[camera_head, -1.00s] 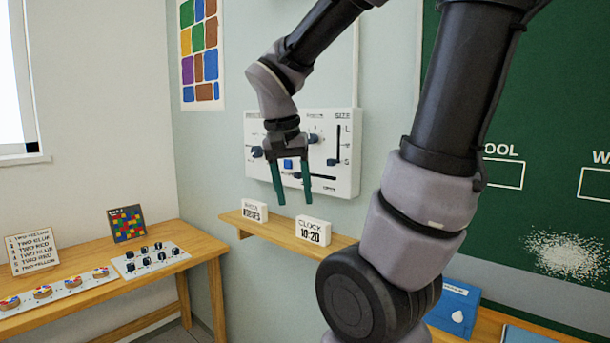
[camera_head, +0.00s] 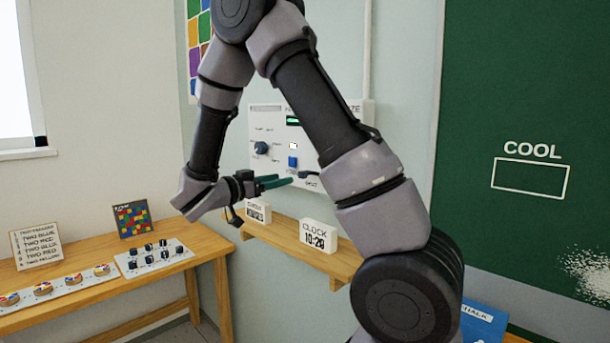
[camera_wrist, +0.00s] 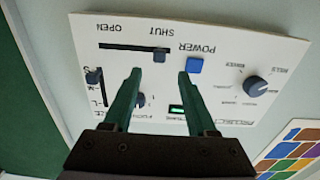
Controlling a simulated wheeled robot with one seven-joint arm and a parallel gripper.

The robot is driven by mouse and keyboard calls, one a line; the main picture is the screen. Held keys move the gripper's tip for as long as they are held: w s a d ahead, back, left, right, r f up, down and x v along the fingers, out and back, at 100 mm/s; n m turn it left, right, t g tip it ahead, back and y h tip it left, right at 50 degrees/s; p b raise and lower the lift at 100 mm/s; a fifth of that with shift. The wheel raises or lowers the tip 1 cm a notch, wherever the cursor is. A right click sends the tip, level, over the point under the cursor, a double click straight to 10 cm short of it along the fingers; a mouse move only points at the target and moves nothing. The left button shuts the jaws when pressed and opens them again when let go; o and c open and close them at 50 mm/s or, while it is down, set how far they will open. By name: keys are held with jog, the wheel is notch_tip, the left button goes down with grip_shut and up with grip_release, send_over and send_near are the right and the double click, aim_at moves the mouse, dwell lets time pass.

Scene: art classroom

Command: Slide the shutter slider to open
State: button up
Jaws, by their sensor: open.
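The shutter slider (camera_wrist: 160,56) is a small dark grey knob at the SHUT end of a black slot (camera_wrist: 125,46) on a white wall panel (camera_wrist: 230,50). OPEN is printed near the slot's other end. In the wrist view the panel appears upside down. In the head view the knob (camera_head: 308,174) is just right of my fingertips, and my arm hides the panel's right part. My gripper (camera_wrist: 160,74) has two green fingers spread apart and empty, pointing at the panel around the knob's position. It also shows in the head view (camera_head: 284,180). Contact cannot be told.
A blue power button (camera_wrist: 194,66) is close to one fingertip. A round knob (camera_wrist: 256,86) and a second slider (camera_wrist: 94,76) share the panel. Below it, a wooden shelf (camera_head: 290,245) holds a clock sign (camera_head: 319,235) and another small sign (camera_head: 258,212).

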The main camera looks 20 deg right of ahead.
aim_at(300, 175)
jog(key=x, duration=0.9)
jog(key=shift+w+d, duration=0.1)
jog(key=shift+d, duration=0.2)
grip_shut()
dwell(1.0)
